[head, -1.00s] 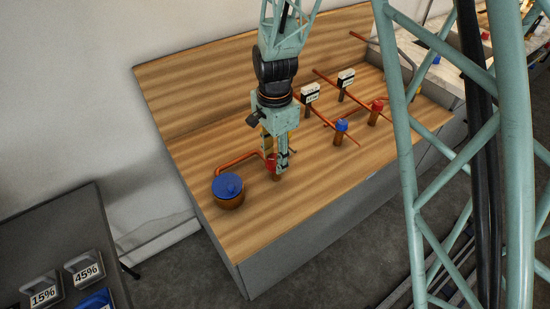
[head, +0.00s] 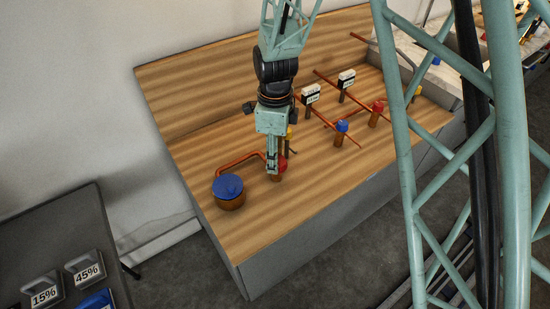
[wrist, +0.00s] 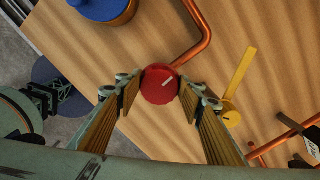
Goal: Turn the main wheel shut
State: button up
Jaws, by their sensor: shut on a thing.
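A red round wheel (wrist: 160,80) with a short pale mark on its top sits on the end of a copper pipe over the wooden bench. In the wrist view the fingertips of my gripper (wrist: 159,93) touch it on both sides, so my gripper is shut on it. In the head view my gripper (head: 274,167) points straight down at the wheel (head: 283,163), and its fingers partly hide it.
A copper pot with a blue lid (head: 227,186) stands left of the wheel. A yellow lever (wrist: 239,76) is close on the right in the wrist view. A small blue knob (head: 341,126) and another red knob (head: 378,106) stand farther right. The bench front (head: 300,220) is clear.

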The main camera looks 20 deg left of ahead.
jog(key=shift+m, duration=0.6)
jog(key=o, duration=0.8)
jog(key=shift+o, duration=0.2)
jog(key=shift+r, duration=0.2)
notch_tip(320, 180, up, 12)
jog(key=shift+f, duration=0.15)
jog(key=shift+w, duration=0.1)
dwell(0.7)
